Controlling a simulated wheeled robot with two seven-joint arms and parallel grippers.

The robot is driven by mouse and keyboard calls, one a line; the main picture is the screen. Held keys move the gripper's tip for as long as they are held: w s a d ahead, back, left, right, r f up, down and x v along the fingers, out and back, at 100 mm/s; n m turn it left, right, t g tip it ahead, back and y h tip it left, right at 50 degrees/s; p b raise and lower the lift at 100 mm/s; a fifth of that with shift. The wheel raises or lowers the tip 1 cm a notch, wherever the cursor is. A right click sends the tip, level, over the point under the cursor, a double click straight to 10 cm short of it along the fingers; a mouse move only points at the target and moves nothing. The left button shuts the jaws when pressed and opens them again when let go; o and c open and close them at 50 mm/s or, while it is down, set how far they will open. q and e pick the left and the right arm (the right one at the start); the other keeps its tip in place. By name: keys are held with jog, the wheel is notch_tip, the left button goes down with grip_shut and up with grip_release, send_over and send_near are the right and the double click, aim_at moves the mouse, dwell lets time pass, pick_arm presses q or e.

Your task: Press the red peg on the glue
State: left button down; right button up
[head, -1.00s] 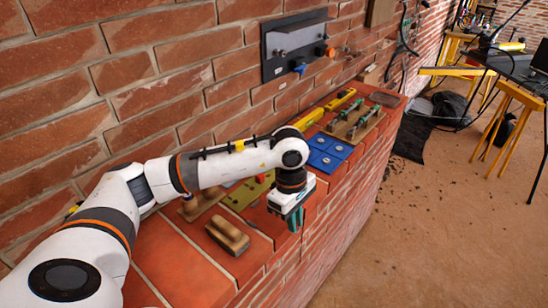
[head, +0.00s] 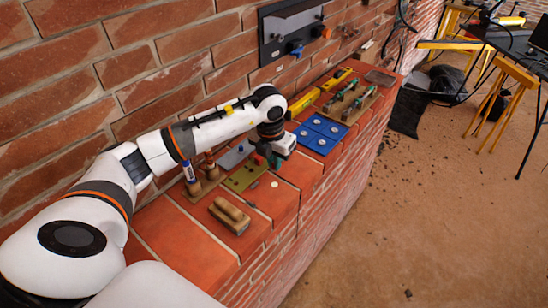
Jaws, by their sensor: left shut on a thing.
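The red peg (head: 258,160) shows as a small red patch at the far right end of an olive board (head: 243,178) on the brick wall top. A small round white spot (head: 274,184), which looks like the glue, lies on the brick just right of the board, apart from the gripper. My right gripper is out of view.
A wooden float (head: 230,215) lies near the front edge. A wooden holder (head: 200,188) with upright items stands left of the board. A blue plate (head: 321,134), a yellow level (head: 303,103) and a wooden tool rack (head: 352,105) lie farther along. A panel (head: 292,33) hangs on the wall.

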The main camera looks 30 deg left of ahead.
aim_at(273, 169)
pick_arm(q)
jog(key=shift+f+b, duration=1.8)
jog(key=shift+f, duration=1.05)
jog(key=shift+f+b, duration=0.6)
jog(key=shift+b, duration=0.1)
jog(key=c, duration=1.1)
grip_release()
jog(key=shift+r, duration=0.15)
jog(key=shift+r+p, duration=2)
jog(key=shift+r, duration=0.9)
